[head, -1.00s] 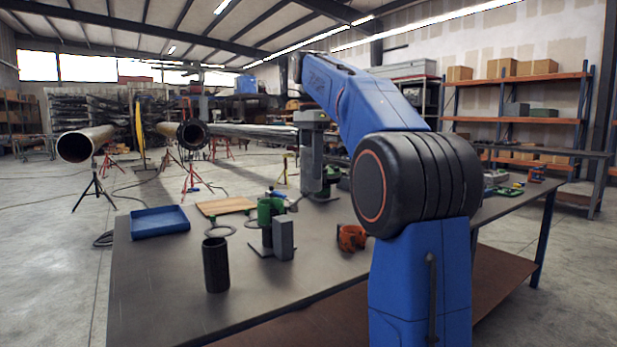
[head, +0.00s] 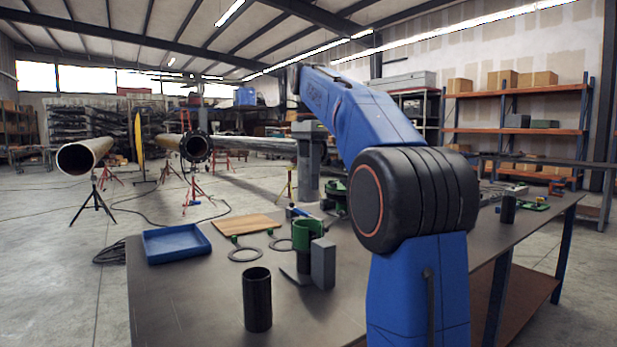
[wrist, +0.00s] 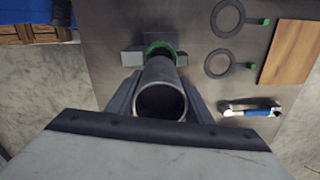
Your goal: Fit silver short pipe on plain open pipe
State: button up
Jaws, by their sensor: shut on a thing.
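The silver short pipe (wrist: 163,100) is grey with a bright rim, and its open end faces the wrist camera. My gripper (wrist: 162,105) is shut on it, with one finger on each side. The plain open pipe (head: 85,157) lies at the left in the head view, raised off the floor, its round open end facing me. A flanged pipe (head: 196,147) lies to its right. My gripper's fingers and the held pipe cannot be made out in the head view. The held pipe partly covers a green holder (wrist: 160,46) in the wrist view.
The workbench (head: 185,305) stands in front, bearing a blue tray (head: 177,244), a wooden board (head: 248,224), a black cylinder (head: 257,300), a green holder with a grey block (head: 322,263) and flat rings. Tripod stands (head: 95,200) and cables occupy the floor around the pipes.

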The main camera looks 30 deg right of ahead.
aim_at(307, 194)
jog(key=shift+w+a+f, duration=0.1)
jog(key=shift+w+f, duration=0.1)
jog(key=shift+w, duration=0.05)
jog(key=shift+f, duration=2.25)
jog(key=shift+f, duration=1.7)
jog(key=shift+f, duration=0.45)
jog(key=o, duration=1.4)
notch_tip(307, 194, up, 12)
